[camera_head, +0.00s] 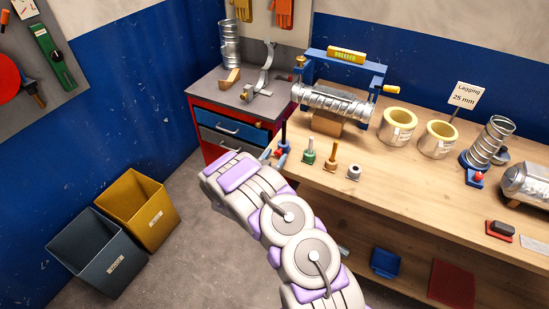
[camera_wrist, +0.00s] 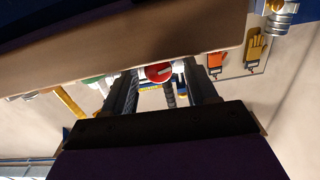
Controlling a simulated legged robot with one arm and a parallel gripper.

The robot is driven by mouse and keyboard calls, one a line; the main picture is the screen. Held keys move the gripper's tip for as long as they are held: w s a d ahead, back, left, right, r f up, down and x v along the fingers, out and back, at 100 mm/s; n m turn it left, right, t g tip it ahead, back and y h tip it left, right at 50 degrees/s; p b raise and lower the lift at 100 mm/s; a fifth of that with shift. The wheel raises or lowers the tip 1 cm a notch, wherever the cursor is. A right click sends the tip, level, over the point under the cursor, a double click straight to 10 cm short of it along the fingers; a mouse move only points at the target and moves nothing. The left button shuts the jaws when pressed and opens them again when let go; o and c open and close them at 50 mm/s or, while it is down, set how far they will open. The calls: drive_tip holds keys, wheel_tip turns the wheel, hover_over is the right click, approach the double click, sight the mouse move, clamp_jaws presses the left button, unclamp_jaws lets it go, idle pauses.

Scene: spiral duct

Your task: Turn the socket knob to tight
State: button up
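A round red knob (camera_wrist: 159,72) with a pale bar mark on its face shows in the wrist view. It appears between the fingertips of my gripper (camera_wrist: 164,82), which is open. A gap shows on each side of the knob, and I cannot tell how far ahead of the fingertips it is. In the head view, a small red and blue fitting (camera_head: 281,152) at the bench's left end is probably the same knob. My arm crosses the middle of that view, and my gripper is not clearly visible there. The knob's markings are too small to read.
The wooden bench (camera_head: 420,200) holds a blue frame (camera_head: 345,59) with a duct, yellow-lined rings (camera_head: 397,126), and small plugs (camera_head: 331,156). A red-and-blue drawer cabinet (camera_head: 230,128) stands behind.

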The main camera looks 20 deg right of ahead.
drive_tip(key=p+v, duration=0.2)
drive_tip(key=v, duration=1.5)
drive_tip(key=shift+a, duration=0.2)
drive_tip(key=shift+f, duration=0.1)
